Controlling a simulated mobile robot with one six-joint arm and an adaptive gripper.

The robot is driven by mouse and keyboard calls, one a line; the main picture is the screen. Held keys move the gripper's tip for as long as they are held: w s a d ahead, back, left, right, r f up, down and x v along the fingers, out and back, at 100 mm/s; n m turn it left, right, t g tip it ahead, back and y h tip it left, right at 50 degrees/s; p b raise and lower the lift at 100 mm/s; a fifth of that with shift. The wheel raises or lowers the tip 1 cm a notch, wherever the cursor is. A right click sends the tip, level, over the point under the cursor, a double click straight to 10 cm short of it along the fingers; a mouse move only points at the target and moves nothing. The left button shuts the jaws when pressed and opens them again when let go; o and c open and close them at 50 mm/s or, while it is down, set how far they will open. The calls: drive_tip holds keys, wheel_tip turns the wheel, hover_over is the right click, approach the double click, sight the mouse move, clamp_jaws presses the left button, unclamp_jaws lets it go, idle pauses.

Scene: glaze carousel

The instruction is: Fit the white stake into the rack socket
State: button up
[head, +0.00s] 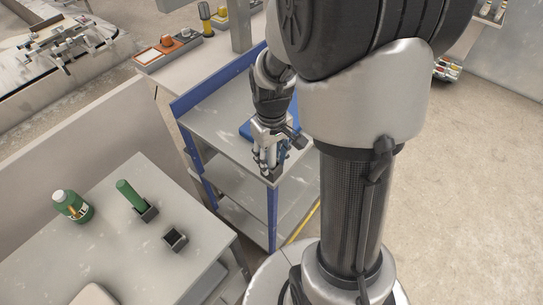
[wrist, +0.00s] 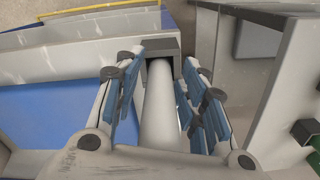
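The white stake (wrist: 160,120) runs lengthwise between the blue finger pads of my gripper (wrist: 162,85) in the wrist view. A narrow gap shows on its left side, and the right pads are close to it. My gripper stands around the stake with its fingers apart. The stake's far end meets a dark grey square socket block (wrist: 170,47); how deep it sits is hidden. In the head view my gripper (head: 268,165) points down at the near corner of the blue-edged trolley, over the dark block (head: 272,174). The stake is not distinguishable there.
A grey table (head: 115,250) at the lower left bears a green bottle (head: 72,206), a tilted green cylinder in a dark socket (head: 147,212) and an empty dark socket (head: 175,239). Open floor shows at right.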

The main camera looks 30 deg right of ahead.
drive_tip(key=shift+r, duration=0.1)
wheel_tip(320, 180, up, 12)
drive_tip(key=p, duration=0.4)
drive_tip(key=s+a+r+t, duration=0.4)
drive_tip(key=s+a+r, duration=0.5)
drive_tip(key=s, duration=0.4)
drive_tip(key=shift+s+a+r+t, duration=0.25)
drive_tip(key=shift+s+a+t, duration=0.05)
drive_tip(key=shift+a, duration=0.55)
